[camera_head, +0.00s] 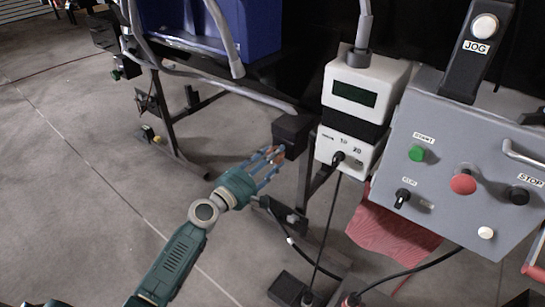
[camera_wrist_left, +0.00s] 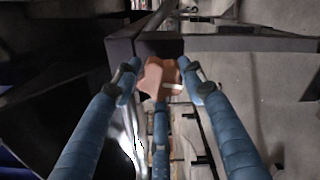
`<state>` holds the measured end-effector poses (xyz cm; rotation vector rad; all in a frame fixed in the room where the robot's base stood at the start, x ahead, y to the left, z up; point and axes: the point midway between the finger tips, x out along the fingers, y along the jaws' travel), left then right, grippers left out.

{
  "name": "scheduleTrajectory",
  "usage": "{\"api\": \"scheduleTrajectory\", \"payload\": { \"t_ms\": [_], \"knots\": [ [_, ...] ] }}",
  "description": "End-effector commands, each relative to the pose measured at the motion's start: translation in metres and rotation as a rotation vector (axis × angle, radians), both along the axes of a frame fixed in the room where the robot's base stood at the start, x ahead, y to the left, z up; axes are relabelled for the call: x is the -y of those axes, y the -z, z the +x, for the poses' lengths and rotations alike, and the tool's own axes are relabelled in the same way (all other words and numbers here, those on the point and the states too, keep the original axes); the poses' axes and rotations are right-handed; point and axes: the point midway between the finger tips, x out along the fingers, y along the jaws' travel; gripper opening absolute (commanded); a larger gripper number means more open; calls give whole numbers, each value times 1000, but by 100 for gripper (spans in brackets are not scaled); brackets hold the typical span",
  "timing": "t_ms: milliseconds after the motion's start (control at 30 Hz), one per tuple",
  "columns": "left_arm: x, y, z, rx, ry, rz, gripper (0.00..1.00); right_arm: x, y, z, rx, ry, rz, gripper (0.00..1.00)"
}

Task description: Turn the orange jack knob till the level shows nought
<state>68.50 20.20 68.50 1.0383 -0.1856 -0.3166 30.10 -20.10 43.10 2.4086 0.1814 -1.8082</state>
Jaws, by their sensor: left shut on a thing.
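The orange knob (camera_wrist_left: 158,77) sits at the centre of the left wrist view, in front of a dark box-shaped housing. It has a pale mark on its lower right. My left gripper (camera_wrist_left: 160,84) has its blue fingers closed around the knob from both sides, with a third finger below. In the head view my left gripper (camera_head: 271,160) reaches up to the dark housing (camera_head: 292,132), and only a small orange patch shows between the fingers. No level reading can be made out. My right gripper is not in view.
A white unit with a dark green screen (camera_head: 354,95) stands right of the knob; no figures are readable. A grey control panel (camera_head: 450,140) with buttons stands further right. Cables hang below. A blue bin (camera_head: 245,30) is at the back.

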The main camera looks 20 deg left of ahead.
Motion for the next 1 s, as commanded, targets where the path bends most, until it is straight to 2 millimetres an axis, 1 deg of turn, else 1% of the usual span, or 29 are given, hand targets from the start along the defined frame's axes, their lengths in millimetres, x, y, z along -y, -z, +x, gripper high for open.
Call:
{"api": "scheduleTrajectory", "payload": {
  "t_ms": [33, 867, 900, 967, 1000],
  "knots": [
    [-7, 0, 1, -1, -14, -3, 15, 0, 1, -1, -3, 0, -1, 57],
    [-7, 3, 1, -10, -15, -15, 15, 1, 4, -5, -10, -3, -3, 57],
    [-7, 3, 1, -10, -14, -14, 47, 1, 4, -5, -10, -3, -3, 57],
    [-7, 3, 1, -10, -14, -14, 58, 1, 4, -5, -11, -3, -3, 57],
    [-6, 3, 1, -10, -12, -14, 59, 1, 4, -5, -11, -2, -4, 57]
  ]
}}
